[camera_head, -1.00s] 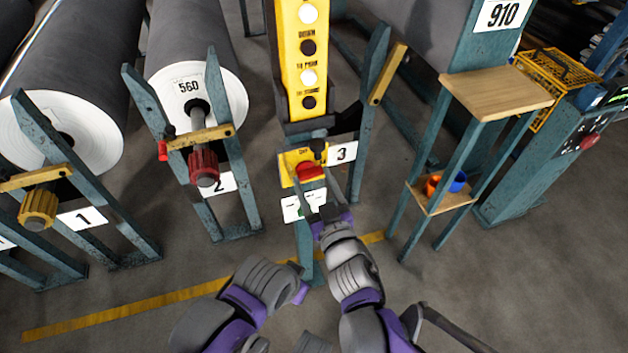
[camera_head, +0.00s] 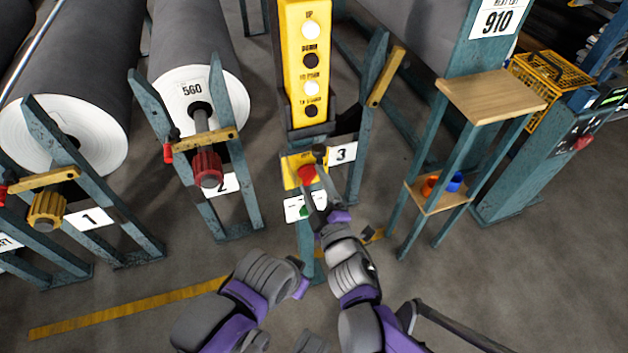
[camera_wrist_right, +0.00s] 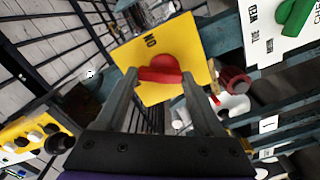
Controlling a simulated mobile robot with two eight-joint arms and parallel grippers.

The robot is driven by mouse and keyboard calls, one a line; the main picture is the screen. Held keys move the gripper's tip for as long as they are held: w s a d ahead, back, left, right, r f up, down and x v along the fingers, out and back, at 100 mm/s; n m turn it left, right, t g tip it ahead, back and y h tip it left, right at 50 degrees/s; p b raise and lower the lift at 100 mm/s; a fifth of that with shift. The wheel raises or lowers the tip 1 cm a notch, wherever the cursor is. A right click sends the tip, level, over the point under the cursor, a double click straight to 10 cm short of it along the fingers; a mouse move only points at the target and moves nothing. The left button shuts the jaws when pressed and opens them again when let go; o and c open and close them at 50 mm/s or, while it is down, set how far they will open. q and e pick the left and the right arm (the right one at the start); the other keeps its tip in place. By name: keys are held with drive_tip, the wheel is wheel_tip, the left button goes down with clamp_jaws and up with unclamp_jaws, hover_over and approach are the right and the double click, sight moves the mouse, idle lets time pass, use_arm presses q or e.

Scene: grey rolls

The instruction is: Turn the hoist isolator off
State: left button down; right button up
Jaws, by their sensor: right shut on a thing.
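The isolator is a yellow plate (camera_head: 292,168) with a red handle (camera_head: 306,173) on the teal post below the yellow button box. My right gripper (camera_head: 313,170) is at the handle. In the right wrist view, the yellow plate (camera_wrist_right: 190,48) looks tilted and carries lettering that seems to read "ON". The red handle (camera_wrist_right: 160,74) lies crosswise between the two fingertips of my right gripper (camera_wrist_right: 160,78), which is shut on it. The fingers partly cover the handle in the head view. My left arm is low in the head view; its fingers cannot be made out.
A white card (camera_head: 298,208) with a green part hangs just below the plate. The yellow button box (camera_head: 306,70) is above it. A wooden-topped stand (camera_head: 490,93) is to the right, and a roll stand with a red knob (camera_head: 207,168) is to the left.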

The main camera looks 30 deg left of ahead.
drive_tip(key=n+p, duration=0.2)
drive_tip(key=n, duration=0.3)
drive_tip(key=shift+s+n, duration=0.1)
drive_tip(key=shift+n, duration=0.3)
idle(0.4)
drive_tip(key=o, duration=1.4)
drive_tip(key=v, duration=1)
drive_tip(key=shift+s+d, duration=0.25)
